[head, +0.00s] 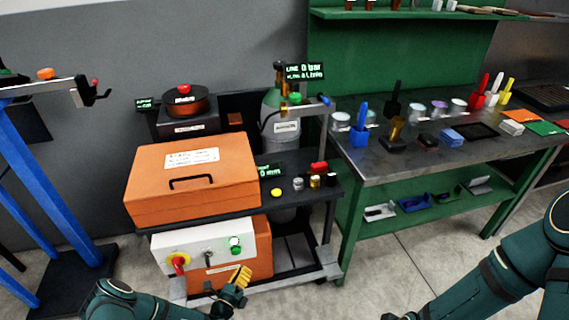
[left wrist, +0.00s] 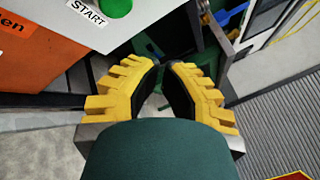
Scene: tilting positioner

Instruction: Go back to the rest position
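My left gripper (head: 238,284) is low in the head view, just in front of the lower right of the white control panel (head: 205,248). Its yellow ridged fingers also fill the middle of the left wrist view (left wrist: 161,68). Their tips lie close together with a narrow dark gap, and I see nothing held. Whether they count as open or shut is unclear. The green START button (left wrist: 116,6) is beyond them at the upper left. My right arm reaches in from the right, low in the head view; its fingers are not visible.
The orange cart box (head: 160,195) stands behind the left gripper. A workbench (head: 375,170) with tools is at the right, and a blue stand (head: 45,165) at the left. A gas cylinder (head: 283,135) is behind the cart. Bare floor (head: 375,275) lies between the arms.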

